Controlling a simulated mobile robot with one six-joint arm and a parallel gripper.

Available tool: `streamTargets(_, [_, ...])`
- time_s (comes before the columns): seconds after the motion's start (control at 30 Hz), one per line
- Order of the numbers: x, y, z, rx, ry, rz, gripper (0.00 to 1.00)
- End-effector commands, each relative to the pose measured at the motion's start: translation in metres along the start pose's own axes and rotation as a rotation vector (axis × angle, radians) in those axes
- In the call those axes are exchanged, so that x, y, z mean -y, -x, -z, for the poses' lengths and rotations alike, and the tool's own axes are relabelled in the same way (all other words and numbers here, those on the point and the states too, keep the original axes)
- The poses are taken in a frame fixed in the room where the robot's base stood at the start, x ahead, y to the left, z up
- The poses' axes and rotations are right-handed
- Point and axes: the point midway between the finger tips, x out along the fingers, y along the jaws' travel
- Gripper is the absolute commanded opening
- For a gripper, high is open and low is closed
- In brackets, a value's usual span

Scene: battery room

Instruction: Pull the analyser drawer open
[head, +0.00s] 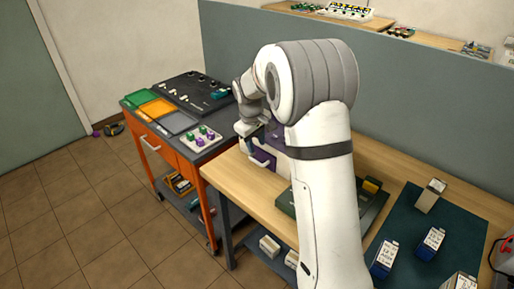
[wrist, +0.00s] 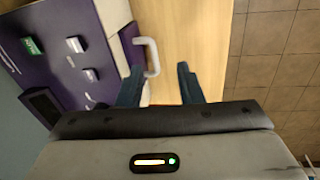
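The analyser is a white and purple unit on the wooden bench; its purple panel (wrist: 70,62) fills the left of the wrist view. Its drawer has a purple front (wrist: 130,45) with a white bar handle (wrist: 152,57). In the head view the handle (head: 258,162) shows just left of my arm, which hides much of the analyser. My gripper (wrist: 160,72) is open, its dark fingers apart. The handle lies at the fingertips, nearer the left finger, and nothing is clamped. I cannot tell whether the drawer stands slightly out.
An orange trolley (head: 172,158) with trays and a dark device stands left of the bench. The bench (head: 255,197) carries a dark green mat (head: 425,235) with boxed items at right. Tiled floor (head: 80,225) is clear in front. A grey partition (head: 400,95) runs behind.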

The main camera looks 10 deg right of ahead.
Motion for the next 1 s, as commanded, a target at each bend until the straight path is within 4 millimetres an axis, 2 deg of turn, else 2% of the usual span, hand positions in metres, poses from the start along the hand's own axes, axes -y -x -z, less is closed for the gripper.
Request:
streamTargets(0.1, [-0.009, -0.019, 0.021, 0.015, 0.051, -0.003, 0.33])
streamTargets(0.27, [-0.013, -0.035, 0.033, 0.023, 0.086, -0.006, 0.33])
streamTargets(0.43, [-0.014, -0.053, 0.034, 0.026, 0.09, -0.005, 0.33])
streamTargets(0.7, [-0.014, -0.096, 0.032, 0.026, 0.089, -0.005, 0.33])
streamTargets(0.83, [-0.014, -0.108, 0.032, 0.025, 0.089, -0.006, 0.33])
streamTargets(1.0, [-0.014, -0.113, 0.033, 0.022, 0.088, -0.007, 0.33])
